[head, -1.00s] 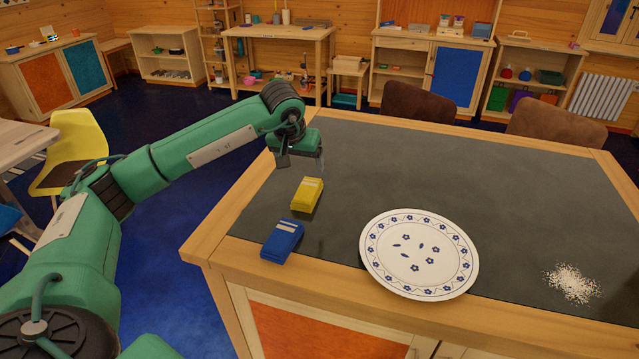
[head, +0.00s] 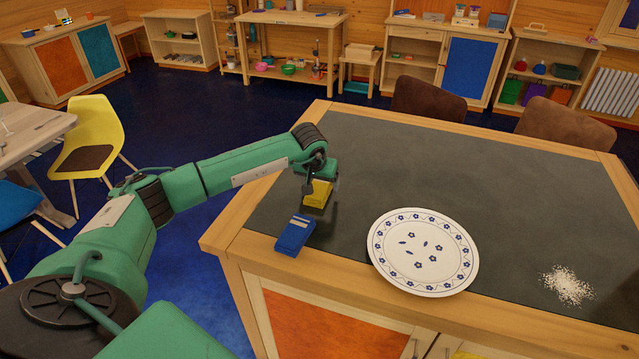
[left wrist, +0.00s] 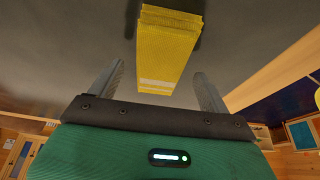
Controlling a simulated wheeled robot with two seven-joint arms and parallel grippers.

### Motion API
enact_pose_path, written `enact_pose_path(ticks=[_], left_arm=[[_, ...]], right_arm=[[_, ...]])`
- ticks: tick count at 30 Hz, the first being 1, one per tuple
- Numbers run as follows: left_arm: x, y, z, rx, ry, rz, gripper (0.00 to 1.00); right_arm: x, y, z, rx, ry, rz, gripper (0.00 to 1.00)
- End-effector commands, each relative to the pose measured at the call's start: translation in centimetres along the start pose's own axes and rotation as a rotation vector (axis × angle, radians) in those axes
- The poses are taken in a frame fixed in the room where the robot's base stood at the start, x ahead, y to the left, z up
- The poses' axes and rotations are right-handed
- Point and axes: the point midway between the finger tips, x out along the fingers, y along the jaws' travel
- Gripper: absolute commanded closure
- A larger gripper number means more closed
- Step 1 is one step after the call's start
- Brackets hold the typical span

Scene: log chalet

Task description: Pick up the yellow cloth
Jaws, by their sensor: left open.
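The yellow cloth (head: 317,193) is a small folded block on the dark top of the island, near its left end. In the left wrist view the yellow cloth (left wrist: 167,50) shows white stripes at its near end. My left gripper (head: 321,187) is over the cloth and hides part of it in the head view. In the left wrist view its two fingers (left wrist: 160,84) are apart, one on each side of the cloth's near end, with gaps between. Whether they touch it cannot be told. My right gripper is not in view.
A blue folded cloth (head: 294,235) lies just in front of the yellow one. A white plate with blue flowers (head: 422,278) is to the right, and a patch of pale crumbs (head: 567,285) is farther right. The island top (head: 430,165) behind the plate is clear.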

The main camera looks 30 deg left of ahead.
Motion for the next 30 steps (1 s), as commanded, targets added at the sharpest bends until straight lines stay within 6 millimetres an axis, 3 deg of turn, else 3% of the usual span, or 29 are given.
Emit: enact_pose_path(ticks=[6, 12, 13, 20, 30], left_arm=[[1.8, 0.0, 0.1, -0.001, -0.002, -0.001, 0.2], [1.9, -0.1, 0.1, 0.0, -0.001, -0.001, 0.2], [1.9, -0.1, 0.1, 0.0, -0.001, -0.001, 0.22], [1.9, -0.1, 0.1, -0.001, -0.001, -0.001, 0.67], [1.7, -0.1, 0.0, -0.001, 0.0, -0.001, 0.68]], right_arm=[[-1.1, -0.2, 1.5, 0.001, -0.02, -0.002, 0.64], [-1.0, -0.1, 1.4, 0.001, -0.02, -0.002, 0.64], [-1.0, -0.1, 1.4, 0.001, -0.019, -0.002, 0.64], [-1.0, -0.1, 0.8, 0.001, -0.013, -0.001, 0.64], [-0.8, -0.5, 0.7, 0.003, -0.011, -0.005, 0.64]])
